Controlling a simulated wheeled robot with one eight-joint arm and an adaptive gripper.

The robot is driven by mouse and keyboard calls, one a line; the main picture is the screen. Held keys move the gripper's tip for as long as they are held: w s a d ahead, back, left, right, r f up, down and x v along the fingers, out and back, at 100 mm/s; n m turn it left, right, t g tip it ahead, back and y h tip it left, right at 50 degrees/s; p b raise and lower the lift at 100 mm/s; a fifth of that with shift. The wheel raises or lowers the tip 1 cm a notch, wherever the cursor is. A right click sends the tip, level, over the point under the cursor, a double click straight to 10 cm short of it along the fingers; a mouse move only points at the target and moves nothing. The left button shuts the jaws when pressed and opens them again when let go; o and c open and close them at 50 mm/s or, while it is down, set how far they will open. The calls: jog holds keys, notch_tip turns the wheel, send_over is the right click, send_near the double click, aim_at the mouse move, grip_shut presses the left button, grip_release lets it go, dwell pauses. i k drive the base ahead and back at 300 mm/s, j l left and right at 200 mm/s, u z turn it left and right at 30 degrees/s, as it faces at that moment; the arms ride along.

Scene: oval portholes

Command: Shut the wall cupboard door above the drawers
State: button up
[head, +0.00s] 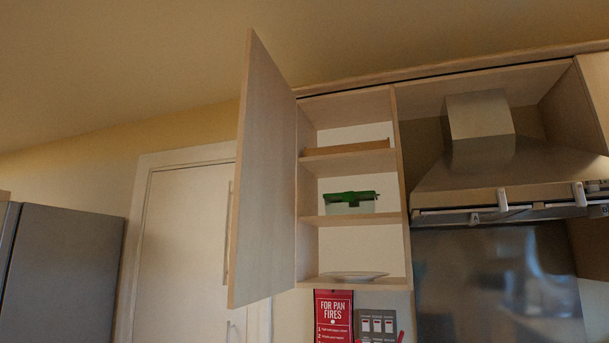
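The wall cupboard door (261,185) is a pale wooden panel. It stands wide open, hinged at the cupboard's left side and swung out towards me. A long vertical handle (228,235) shows at the door's left edge. The open cupboard (302,235) has several shelf levels. A clear box with a green lid (349,203) stands on a middle shelf, and a plate (354,275) lies on the bottom. The drawers are not in view. My gripper is not in view.
A steel extractor hood (500,170) is right of the cupboard. A red pan-fire sign (333,315) and a switch panel (378,322) are on the wall below it. A pale room door (180,250) and a grey fridge (60,275) stand at the left.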

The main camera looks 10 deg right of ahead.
aim_at(261, 264)
jog(key=i+j+z, duration=0.15)
jog(key=j+z, duration=0.3)
jog(key=j, duration=0.15)
jog(key=j+z, duration=0.4)
jog(key=j, duration=0.2)
jog(key=j+z, duration=0.1)
jog(key=j, duration=1)
